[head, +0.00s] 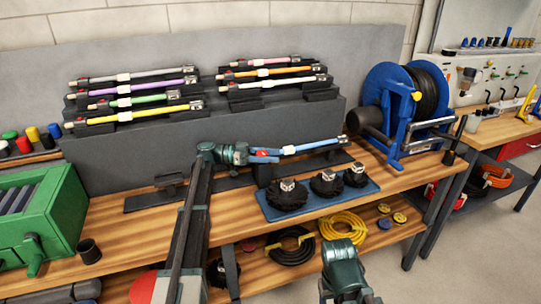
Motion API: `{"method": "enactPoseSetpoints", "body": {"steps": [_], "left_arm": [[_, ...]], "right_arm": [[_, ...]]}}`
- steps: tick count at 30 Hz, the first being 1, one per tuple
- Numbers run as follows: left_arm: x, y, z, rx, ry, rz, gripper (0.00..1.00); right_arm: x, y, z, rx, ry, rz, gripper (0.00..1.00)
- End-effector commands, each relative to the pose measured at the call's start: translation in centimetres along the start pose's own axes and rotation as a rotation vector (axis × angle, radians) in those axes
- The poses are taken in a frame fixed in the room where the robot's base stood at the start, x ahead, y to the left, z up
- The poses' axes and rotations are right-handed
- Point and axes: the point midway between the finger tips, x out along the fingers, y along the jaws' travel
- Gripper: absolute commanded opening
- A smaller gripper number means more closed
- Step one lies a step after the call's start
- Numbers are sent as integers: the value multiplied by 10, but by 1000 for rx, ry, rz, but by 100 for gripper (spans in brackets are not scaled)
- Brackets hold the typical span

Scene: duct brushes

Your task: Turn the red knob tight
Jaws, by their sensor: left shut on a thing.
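The small red knob (262,153) is at the left end of a blue rod (300,148) with a pale band, which lies in a dark holder on the bench. My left gripper (250,155) reaches in from the lower left and is shut at the knob; its fingers hide part of the knob and the rod's end. My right gripper (343,262) is at the bottom of the view, in front of the bench and well away from the knob. Its fingertips are too unclear to tell open from shut.
A blue tray (314,205) with dark round brushes stands just right of my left gripper. Behind is a grey stepped rack (215,126) with several coloured rods. A blue hose reel (385,95) stands right, a green machine (40,215) left. Coiled cables (343,225) lie on the lower shelf.

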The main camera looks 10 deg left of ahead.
Motion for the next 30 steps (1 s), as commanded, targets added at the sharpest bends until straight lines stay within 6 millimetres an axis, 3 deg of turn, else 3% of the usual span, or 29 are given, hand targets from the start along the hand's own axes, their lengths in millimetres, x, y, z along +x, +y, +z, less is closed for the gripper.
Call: {"method": "enactPoseSetpoints", "body": {"steps": [9,25,26,30], "left_arm": [[0,2,0,0,0,99,0],[0,4,0,0,1,114,0],[0,3,0,0,1,114,57],[0,3,0,0,0,114,81]], "right_arm": [[0,0,0,0,0,0,59],[0,0,0,0,0,0,59],[0,0,0,0,0,0,59],[0,0,0,0,0,0,59]]}}
